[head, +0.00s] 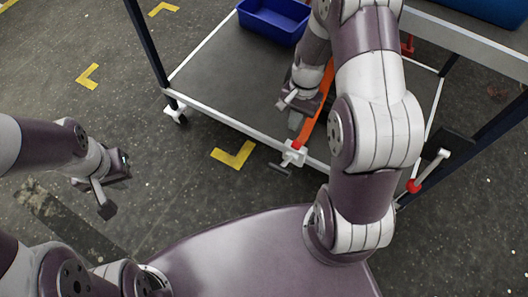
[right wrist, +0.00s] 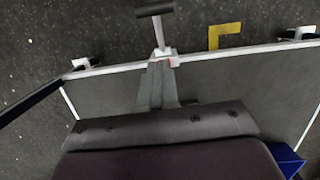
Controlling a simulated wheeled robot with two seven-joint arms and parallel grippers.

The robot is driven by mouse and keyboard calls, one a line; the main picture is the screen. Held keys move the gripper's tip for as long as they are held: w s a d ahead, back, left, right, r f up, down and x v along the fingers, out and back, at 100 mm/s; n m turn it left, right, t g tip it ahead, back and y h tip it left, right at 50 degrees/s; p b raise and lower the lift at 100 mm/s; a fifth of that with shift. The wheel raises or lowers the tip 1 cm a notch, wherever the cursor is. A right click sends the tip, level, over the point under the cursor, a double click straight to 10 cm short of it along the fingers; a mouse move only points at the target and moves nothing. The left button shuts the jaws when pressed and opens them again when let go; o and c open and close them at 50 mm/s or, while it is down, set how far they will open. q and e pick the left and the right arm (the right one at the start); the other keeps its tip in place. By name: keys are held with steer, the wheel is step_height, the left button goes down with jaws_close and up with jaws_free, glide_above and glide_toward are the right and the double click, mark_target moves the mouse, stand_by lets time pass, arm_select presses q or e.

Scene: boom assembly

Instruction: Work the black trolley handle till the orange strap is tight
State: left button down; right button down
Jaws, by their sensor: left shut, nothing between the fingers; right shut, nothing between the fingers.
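The black trolley handle (head: 280,169) sticks out from a white bracket (head: 294,153) on the trolley's near edge. In the right wrist view the handle (right wrist: 154,9) is a dark crossbar on a pale stem at the top. The orange strap (head: 316,118) runs from the bracket up over the shelf, partly hidden by my right arm; I cannot tell how tight it is. My right gripper (head: 295,122) is shut and empty above the shelf, behind the bracket and apart from the handle. My left gripper (head: 106,209) is shut and empty over the floor, left of the trolley.
The trolley's grey lower shelf (head: 220,80) has a white frame, dark posts and casters. A blue bin (head: 273,20) stands at its back. A white and red lever (head: 430,170) is at the right post. Floor between my left gripper and the trolley is clear.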

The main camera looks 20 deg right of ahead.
mark_target(282, 166)
arm_select(q)
steer(key=shift+s+d, duration=0.2)
steer(key=shift+s, duration=0.05)
arm_select(e)
steer(key=shift+s+d, duration=0.15)
steer(key=shift+s, duration=0.05)
